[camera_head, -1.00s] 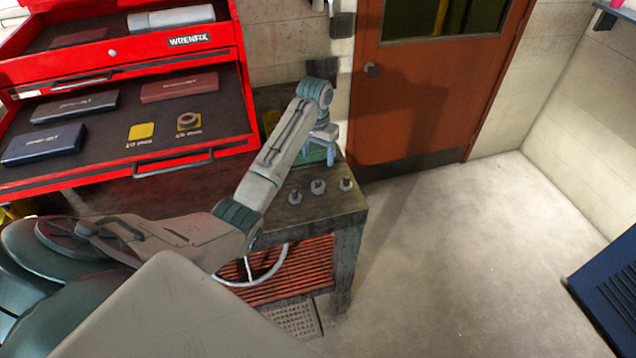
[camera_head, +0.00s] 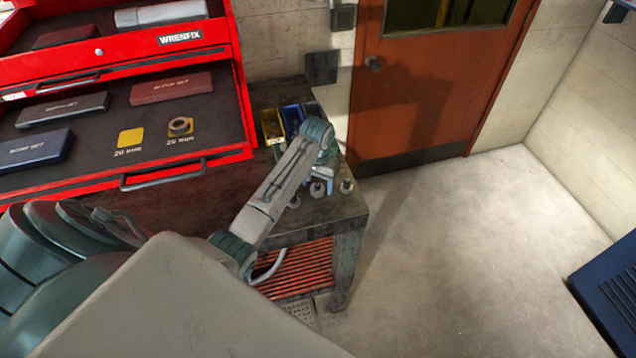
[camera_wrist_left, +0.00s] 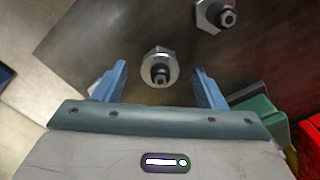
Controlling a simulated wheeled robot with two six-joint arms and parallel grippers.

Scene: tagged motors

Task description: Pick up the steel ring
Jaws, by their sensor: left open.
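Several small grey metal pieces, each a hex base with a darker round post, stand on the workbench; one (camera_head: 346,186) is at the right. In the left wrist view one such piece (camera_wrist_left: 160,68) lies between my fingers, apart from both, and another (camera_wrist_left: 215,15) is farther up. I cannot tell whether a steel ring sits around a post. A brownish ring (camera_head: 180,126) lies in the open drawer on a yellow square. My left gripper (camera_head: 322,185) points down over the bench pieces. Its blue fingers (camera_wrist_left: 160,72) are open and empty. My right gripper is out of view.
The red tool chest (camera_head: 225,90) stands left, its open drawer holding cases and a yellow square (camera_head: 130,138). A yellow bin (camera_head: 272,126) and a blue bin (camera_head: 292,117) stand behind my arm. A green bin (camera_wrist_left: 258,112) is close to my right finger.

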